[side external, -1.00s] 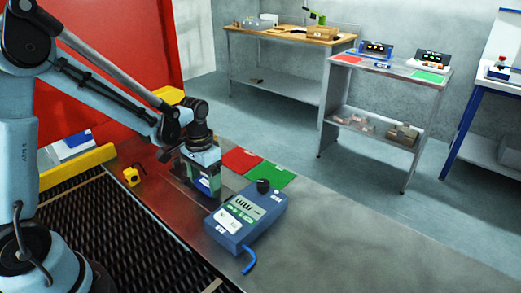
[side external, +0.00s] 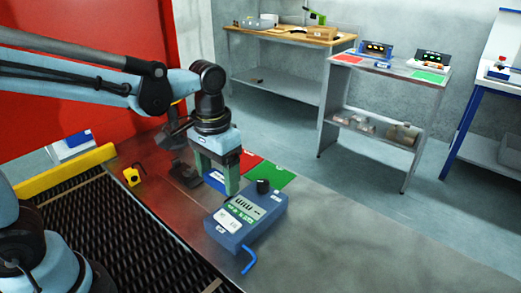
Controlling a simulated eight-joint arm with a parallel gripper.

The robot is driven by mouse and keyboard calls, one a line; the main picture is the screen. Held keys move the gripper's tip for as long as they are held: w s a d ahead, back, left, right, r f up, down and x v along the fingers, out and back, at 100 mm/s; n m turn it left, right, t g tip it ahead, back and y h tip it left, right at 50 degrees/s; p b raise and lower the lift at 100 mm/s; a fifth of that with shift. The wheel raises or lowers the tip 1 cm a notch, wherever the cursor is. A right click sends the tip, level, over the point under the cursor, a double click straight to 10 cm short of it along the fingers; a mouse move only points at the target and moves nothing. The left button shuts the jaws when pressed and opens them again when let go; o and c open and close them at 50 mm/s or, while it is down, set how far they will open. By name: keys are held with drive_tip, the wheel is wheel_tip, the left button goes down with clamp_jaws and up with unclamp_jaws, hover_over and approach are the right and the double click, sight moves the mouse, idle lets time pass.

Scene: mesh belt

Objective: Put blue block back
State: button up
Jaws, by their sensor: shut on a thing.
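My gripper (side external: 217,180) points down over the metal bench, with its green fingers astride a blue block (side external: 216,184). It is shut on this block, whose lower part is low and close to the bench top; I cannot tell whether it touches. The fingers hide part of the block. A blue device (side external: 245,218) with a black knob, white label and green markings sits on the bench just in front and to the right of my gripper.
A red mat (side external: 249,160) and a green mat (side external: 272,178) lie behind the gripper. A dark fixture (side external: 178,170) and a yellow block (side external: 131,176) stand to the left. The mesh belt (side external: 120,235) runs along the left front. The bench's right part (side external: 350,235) is clear.

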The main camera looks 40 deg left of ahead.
drive_tip(key=w+d, duration=0.5)
drive_tip(key=d, duration=0.4)
drive_tip(key=w+d, duration=0.6)
drive_tip(key=d, duration=0.3)
hover_over(306, 199)
wheel_tip(306, 199, down, 7)
drive_tip(key=shift+d+f, duration=0.1)
drive_tip(key=shift+f, duration=2)
drive_tip(key=shift+f, duration=0.15)
drive_tip(key=o, duration=1.4)
drive_tip(key=shift+o, duration=0.2)
